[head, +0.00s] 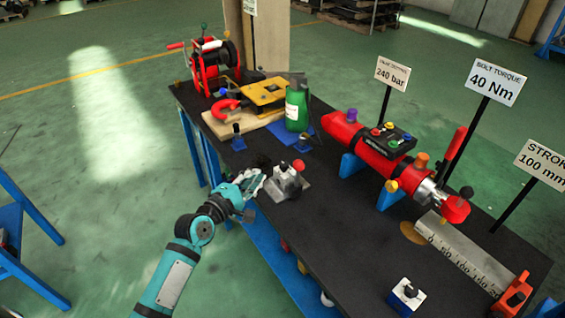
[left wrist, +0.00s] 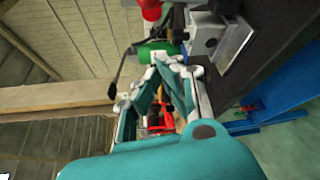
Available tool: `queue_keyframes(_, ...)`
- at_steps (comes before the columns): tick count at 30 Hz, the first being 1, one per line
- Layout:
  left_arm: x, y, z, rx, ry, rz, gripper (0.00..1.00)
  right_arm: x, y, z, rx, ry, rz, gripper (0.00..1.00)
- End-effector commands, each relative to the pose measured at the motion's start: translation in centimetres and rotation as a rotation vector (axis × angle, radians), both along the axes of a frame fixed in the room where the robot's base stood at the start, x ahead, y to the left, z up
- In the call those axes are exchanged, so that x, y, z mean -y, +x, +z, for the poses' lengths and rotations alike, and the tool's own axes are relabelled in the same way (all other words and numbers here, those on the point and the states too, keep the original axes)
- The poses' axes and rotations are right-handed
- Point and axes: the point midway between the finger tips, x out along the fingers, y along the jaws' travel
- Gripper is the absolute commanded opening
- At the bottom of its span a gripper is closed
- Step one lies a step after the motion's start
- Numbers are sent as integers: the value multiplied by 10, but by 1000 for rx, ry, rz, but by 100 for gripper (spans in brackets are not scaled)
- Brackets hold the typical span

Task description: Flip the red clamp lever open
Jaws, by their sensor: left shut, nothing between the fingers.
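A grey metal clamp block (head: 285,182) stands near the left edge of the black table, with a red-tipped lever (head: 299,165) at its top. In the left wrist view, a red knob (left wrist: 150,10) shows at the top edge, close to a grey metal block (left wrist: 204,36). My left gripper (head: 255,183) is shut and empty, just left of the clamp block in the head view. Its fingertips also show in the left wrist view (left wrist: 166,62). I cannot tell whether it touches the clamp. My right gripper is not in view.
The black table (head: 345,250) also holds a green bottle (head: 297,105), a red cylinder (head: 372,150) on blue supports, a red reel (head: 212,65) and a steel ruler (head: 465,250). Sign posts stand at the right.

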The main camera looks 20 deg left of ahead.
Motion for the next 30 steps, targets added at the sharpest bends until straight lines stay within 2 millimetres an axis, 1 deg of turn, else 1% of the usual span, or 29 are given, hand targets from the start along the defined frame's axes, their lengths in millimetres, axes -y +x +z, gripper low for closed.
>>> queue_keyframes(6, 0, 2, -1, -1, 3, 0, 0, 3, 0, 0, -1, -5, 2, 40)
queue_keyframes(10, 3, 13, -2, 1, 3, 0, 0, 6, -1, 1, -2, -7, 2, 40)
queue_keyframes(14, 8, 36, -5, 0, 4, -1, 0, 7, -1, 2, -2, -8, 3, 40)
queue_keyframes(21, 19, 87, -12, 0, 4, 0, 0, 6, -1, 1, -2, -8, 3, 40)
queue_keyframes(23, 22, 98, -13, 0, 4, 0, 0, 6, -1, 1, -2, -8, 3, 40)
queue_keyframes(25, 33, 92, -6, -3, 0, -2, 0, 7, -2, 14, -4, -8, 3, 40)
queue_keyframes(30, 49, 81, -2, -2, 4, 0, 0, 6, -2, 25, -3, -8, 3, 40)
